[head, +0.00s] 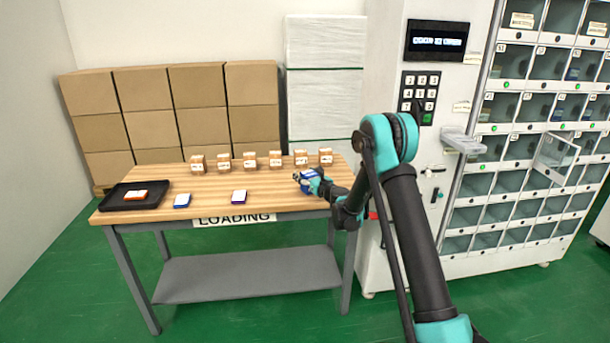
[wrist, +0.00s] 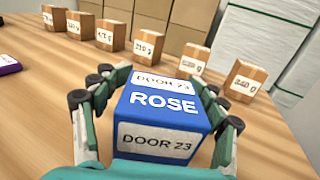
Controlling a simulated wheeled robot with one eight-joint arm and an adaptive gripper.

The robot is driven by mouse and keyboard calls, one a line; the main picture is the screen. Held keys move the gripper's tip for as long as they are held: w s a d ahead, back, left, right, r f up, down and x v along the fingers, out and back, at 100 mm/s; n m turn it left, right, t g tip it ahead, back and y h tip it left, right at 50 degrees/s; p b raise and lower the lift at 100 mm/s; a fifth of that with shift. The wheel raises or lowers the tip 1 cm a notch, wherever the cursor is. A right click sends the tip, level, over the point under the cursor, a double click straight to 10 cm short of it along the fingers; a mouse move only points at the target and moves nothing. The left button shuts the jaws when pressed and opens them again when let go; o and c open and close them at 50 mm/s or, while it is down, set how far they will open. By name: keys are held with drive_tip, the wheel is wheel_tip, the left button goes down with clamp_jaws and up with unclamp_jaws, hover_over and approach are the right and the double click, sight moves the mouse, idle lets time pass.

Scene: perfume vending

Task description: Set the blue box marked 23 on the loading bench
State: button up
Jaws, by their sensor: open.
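The blue box (wrist: 165,102) reads ROSE on its blue band and DOOR 23 on its white labels. It rests on the wooden bench top (wrist: 270,132), between the fingers of my gripper (wrist: 160,98), which are open on either side of it. In the head view the blue box (head: 308,176) is small and partly covered by my gripper (head: 312,180). The loading bench (head: 262,187) carries a LOADING sign on its front edge. Whether the fingers touch the box's sides, I cannot tell.
Several small brown cartons (head: 250,160) line the bench's back edge. A black tray (head: 112,200) with an orange-and-white box (head: 136,195) is at the left. The vending cabinet (head: 388,75) stands right, one door (head: 553,152) open.

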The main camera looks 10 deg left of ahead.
drive_tip(key=v, duration=1.2)
drive_tip(key=shift+s+r, duration=0.1)
drive_tip(key=s+d+r+n+g+h, duration=0.1)
drive_tip(key=s+d+r+n+g, duration=0.15)
drive_tip(key=s+n, duration=0.45)
drive_tip(key=s+d+r+n+g+h, duration=0.1)
drive_tip(key=s+d+r+n+g, duration=0.1)
drive_tip(key=s+d+n, duration=0.4)
drive_tip(key=s+d+f+n+g+h, duration=0.1)
drive_tip(key=s+d+f+n+h, duration=0.2)
drive_tip(key=s, duration=0.7)
drive_tip(key=s+d+f+n+g+h, duration=0.2)
drive_tip(key=s+d+n+h, duration=0.1)
drive_tip(key=s+d+n, duration=0.4)
drive_tip(key=s+d+f+n+g+h, duration=0.2)
drive_tip(key=s+d+n, duration=0.3)
drive_tip(key=s, duration=0.9)
drive_tip(key=d+f+h, duration=0.1)
drive_tip(key=d, duration=0.2)
drive_tip(key=shift+d+f, duration=0.3)
drive_tip(key=shift+w, duration=0.1)
drive_tip(key=shift+c, duration=0.6)
